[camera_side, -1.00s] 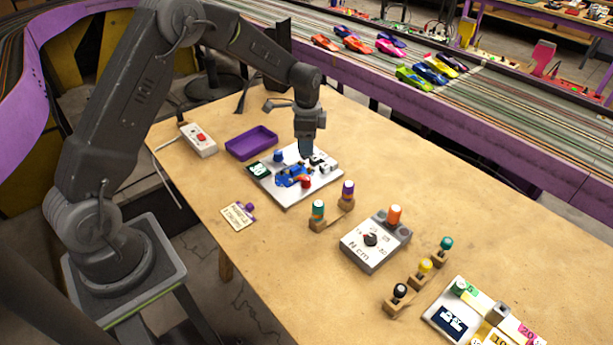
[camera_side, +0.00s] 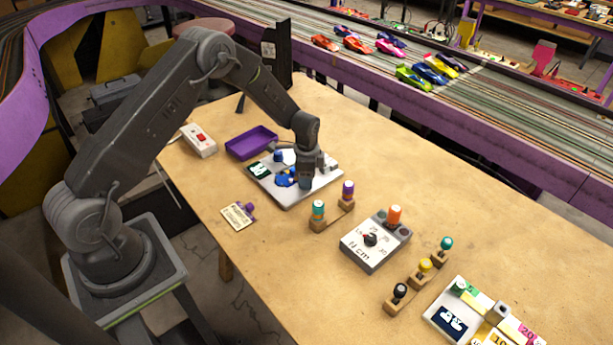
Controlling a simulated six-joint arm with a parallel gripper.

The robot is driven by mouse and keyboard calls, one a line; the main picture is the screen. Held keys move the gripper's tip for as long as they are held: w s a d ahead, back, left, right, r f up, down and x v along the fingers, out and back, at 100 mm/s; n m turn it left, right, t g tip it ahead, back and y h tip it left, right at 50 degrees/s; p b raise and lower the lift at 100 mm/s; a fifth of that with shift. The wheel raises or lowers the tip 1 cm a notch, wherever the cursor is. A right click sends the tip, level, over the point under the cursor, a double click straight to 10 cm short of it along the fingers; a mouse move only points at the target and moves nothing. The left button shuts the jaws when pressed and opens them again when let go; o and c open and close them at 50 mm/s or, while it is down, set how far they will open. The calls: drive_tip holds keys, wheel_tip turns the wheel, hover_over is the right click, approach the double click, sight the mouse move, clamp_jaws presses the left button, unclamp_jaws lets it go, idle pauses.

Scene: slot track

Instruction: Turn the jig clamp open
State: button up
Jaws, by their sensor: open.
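The jig is a white plate (camera_side: 290,200) on the wooden table, with a dark green label and a blue part (camera_side: 285,179) on it. A dark blue knob-like piece (camera_side: 279,156) stands near its back edge. My gripper (camera_side: 306,184) points down over the right half of the plate, low and close to the parts there. It is open. The red piece at the front of the jig and most of the white and black fittings are hidden behind it. I cannot tell whether the fingers touch the clamp.
A purple tray (camera_side: 251,143) and a white box with a red button (camera_side: 199,140) lie behind left. Bit holders (camera_side: 331,216) and a torque dial box (camera_side: 375,241) stand to the right. A tag (camera_side: 238,216) lies in front. The table's right back area is clear.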

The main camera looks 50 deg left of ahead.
drive_tip(key=c, duration=0.9)
drive_tip(key=shift+n, duration=0.3)
drive_tip(key=n, duration=1.3)
drive_tip(key=shift+n, duration=2.1)
